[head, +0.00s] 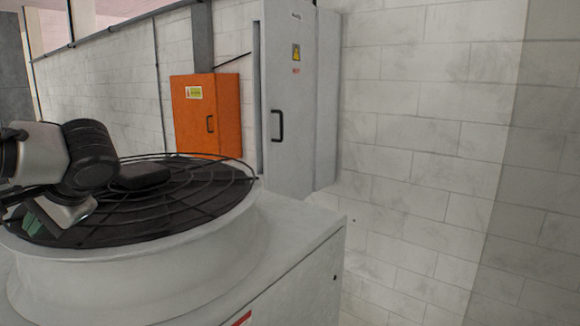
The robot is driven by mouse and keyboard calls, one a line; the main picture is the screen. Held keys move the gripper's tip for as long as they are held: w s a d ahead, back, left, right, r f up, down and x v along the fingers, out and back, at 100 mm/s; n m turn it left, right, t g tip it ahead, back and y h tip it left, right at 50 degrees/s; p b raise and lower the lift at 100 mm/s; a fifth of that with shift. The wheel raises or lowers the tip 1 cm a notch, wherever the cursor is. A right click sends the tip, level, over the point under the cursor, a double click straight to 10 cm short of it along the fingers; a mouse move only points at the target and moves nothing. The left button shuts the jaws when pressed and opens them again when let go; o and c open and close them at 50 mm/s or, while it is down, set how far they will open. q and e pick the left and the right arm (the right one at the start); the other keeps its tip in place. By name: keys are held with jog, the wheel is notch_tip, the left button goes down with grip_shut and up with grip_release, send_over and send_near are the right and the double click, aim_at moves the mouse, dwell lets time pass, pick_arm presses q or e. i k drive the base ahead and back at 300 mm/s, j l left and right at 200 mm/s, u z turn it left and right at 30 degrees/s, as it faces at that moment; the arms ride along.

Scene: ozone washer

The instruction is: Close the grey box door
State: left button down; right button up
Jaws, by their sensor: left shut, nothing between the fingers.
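The grey box (327,100) is a tall cabinet mounted on the white block wall, just right of centre. Its door (295,95) faces me, with a dark handle (277,125) near the left edge and a yellow warning label. My left gripper (62,212) is at the far left, low over the round fan grille, shut and empty, well away from the door. Its fingertips are hard to make out. My right gripper is not in view.
A large grey machine with a round black fan grille (190,195) fills the lower left, between me and the box. An orange cabinet (207,115) hangs left of the grey box. The space before the wall on the right looks clear.

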aim_at(288, 39)
jog(key=i+l+z, duration=0.1)
jog(key=i+l, duration=0.15)
jog(key=i, duration=0.2)
jog(key=i+l+z, duration=0.15)
jog(key=i, duration=0.3)
jog(key=i+l+z, duration=0.1)
jog(key=i+l, duration=0.2)
jog(key=i, duration=0.15)
jog(key=i+z, duration=0.3)
jog(key=i, duration=0.2)
